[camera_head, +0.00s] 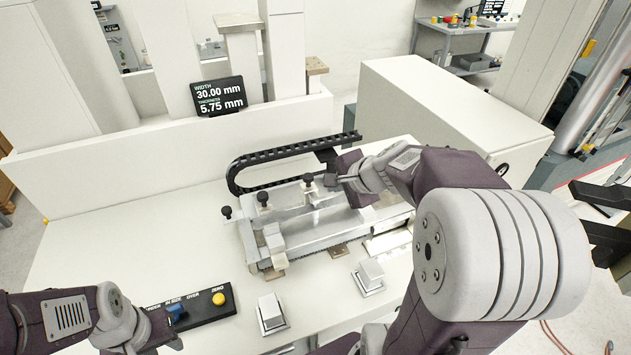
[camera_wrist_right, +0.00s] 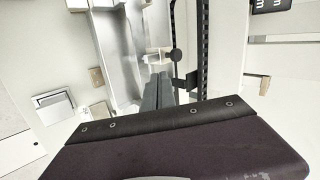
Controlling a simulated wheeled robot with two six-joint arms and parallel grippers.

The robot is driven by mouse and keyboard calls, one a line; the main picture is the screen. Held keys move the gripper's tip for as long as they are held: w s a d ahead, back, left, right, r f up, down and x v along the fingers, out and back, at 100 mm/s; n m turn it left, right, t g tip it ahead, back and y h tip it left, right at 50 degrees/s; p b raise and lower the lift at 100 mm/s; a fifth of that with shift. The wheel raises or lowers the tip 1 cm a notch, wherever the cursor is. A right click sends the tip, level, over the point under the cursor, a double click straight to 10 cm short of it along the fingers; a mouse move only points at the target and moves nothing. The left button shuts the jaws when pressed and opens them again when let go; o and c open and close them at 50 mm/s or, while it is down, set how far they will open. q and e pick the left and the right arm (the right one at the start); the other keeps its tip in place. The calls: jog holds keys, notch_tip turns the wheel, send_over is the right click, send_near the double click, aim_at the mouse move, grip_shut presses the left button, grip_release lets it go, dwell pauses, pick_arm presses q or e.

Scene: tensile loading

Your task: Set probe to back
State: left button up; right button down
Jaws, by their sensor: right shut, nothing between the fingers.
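The measuring fixture (camera_head: 310,232) is a silver rail unit on the white bench, with black knobs along its back edge. A small carriage with a black knob (camera_head: 308,180) sits on it; I take this to be the probe. A black knob beside a pale block also shows in the right wrist view (camera_wrist_right: 177,55). My right gripper (camera_head: 328,182) is shut and empty, its fingertips (camera_wrist_right: 158,84) close to that knob; I cannot tell if they touch. My left gripper (camera_head: 176,316) is at the front left by the button box; its fingers are too unclear to read.
A black cable chain (camera_head: 290,155) curves behind the fixture. A button box (camera_head: 205,305) with a yellow button lies front left. Two pale blocks on square bases (camera_head: 270,312) (camera_head: 370,276) stand in front. A display (camera_head: 218,96) reads width 30.00 mm, thickness 5.75 mm.

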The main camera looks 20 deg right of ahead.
aim_at(309, 183)
jog(key=x, duration=0.3)
jog(key=w+r+x, duration=0.1)
jog(key=x, duration=0.5)
jog(key=shift+w+a, duration=0.1)
jog(key=shift+w, duration=0.3)
jog(key=shift+w+f, duration=0.15)
jog(key=shift+w, duration=0.35)
